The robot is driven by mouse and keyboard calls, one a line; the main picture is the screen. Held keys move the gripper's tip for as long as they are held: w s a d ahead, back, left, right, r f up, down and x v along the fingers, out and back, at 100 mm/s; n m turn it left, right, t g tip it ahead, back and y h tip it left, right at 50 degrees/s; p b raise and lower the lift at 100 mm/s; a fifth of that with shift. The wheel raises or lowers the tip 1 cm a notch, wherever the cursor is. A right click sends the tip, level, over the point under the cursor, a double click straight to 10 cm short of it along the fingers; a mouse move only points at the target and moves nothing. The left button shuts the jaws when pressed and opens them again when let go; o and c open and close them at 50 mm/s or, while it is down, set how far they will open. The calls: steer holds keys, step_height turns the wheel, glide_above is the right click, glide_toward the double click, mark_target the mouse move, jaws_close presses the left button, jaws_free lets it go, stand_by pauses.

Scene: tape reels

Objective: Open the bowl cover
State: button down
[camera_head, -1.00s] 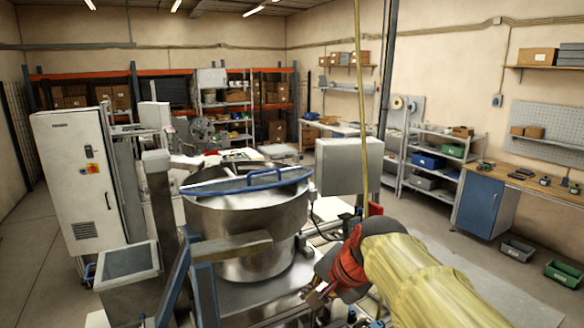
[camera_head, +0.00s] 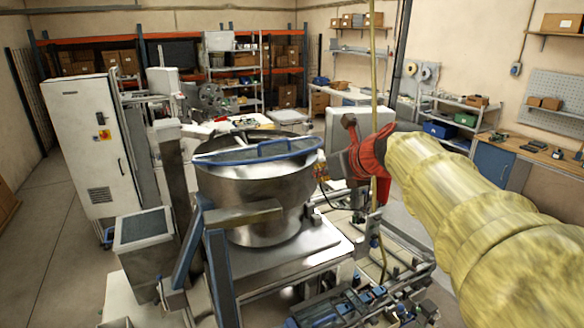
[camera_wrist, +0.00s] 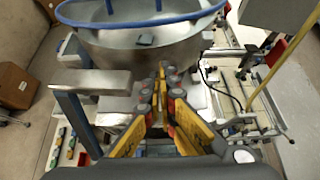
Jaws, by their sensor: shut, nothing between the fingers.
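A large round steel bowl (camera_head: 255,203) stands on a machine frame in the middle of the head view. My gripper (camera_head: 321,170) is to the right of the bowl, near rim height. In the wrist view my gripper (camera_wrist: 167,72) points toward the bowl with its yellow fingers together and nothing held. It is apart from the handle.
A steel arm with blue posts (camera_head: 240,215) stands in front of the bowl. A grey box (camera_head: 350,128) is behind my wrist. A yellow vertical pole (camera_head: 374,70) is close to my arm. A white cabinet (camera_head: 88,145) stands at left.

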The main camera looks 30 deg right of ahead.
steer(key=x, duration=0.9)
steer(key=shift+w, duration=0.25)
steer(key=r, duration=0.1)
steer(key=r+p, duration=0.1)
steer(key=r, duration=0.1)
steer(key=shift+w+r+p, duration=0.3)
steer(key=shift+w+r, duration=0.05)
steer(key=shift+w, duration=0.05)
steer(key=shift+s, duration=0.1)
